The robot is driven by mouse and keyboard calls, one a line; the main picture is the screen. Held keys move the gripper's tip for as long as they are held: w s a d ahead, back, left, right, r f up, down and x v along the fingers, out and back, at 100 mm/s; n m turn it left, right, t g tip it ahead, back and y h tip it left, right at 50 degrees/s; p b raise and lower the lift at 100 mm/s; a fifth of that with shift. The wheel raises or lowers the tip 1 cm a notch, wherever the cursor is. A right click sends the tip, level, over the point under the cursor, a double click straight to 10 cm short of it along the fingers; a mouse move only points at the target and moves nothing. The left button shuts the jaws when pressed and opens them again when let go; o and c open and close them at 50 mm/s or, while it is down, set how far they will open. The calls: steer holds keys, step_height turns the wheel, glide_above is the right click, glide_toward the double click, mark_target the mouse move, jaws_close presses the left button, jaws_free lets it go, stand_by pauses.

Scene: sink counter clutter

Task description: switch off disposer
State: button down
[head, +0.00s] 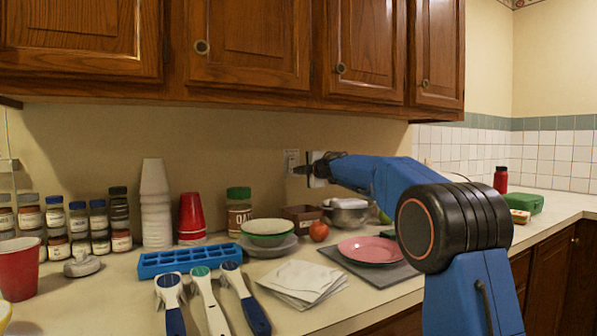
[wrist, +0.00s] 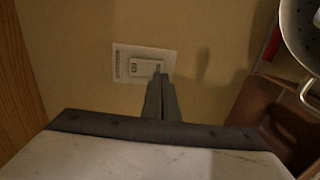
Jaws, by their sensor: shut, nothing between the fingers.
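A pale wall plate (wrist: 122,62) with a white rocker switch (wrist: 143,66) is on the beige wall in the wrist view. The switch has a small dark marking, too blurred to read. In the head view the plate (head: 291,155) is on the wall below the cabinets. My gripper (wrist: 160,78) is shut and empty, its fingers together. In the wrist view its tips overlap the edge of the plate beside the rocker. The head view shows my gripper (head: 298,170) close to the plate; I cannot tell whether it touches. Which way the rocker is tipped is unclear.
Wooden cabinets (head: 245,45) hang above. Below my arm stand a metal bowl (head: 347,217), a brown box (head: 303,217), an apple (head: 319,232) and a pink plate (head: 369,250). A green-lidded jar (head: 239,212) and stacked cups are left. The wall around the switch is clear.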

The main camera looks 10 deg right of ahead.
steer(key=f+v, duration=0.2)
steer(key=v, duration=0.8)
steer(key=shift+s+f, duration=0.25)
steer(key=shift+s, duration=0.3)
steer(key=shift+d, duration=0.15)
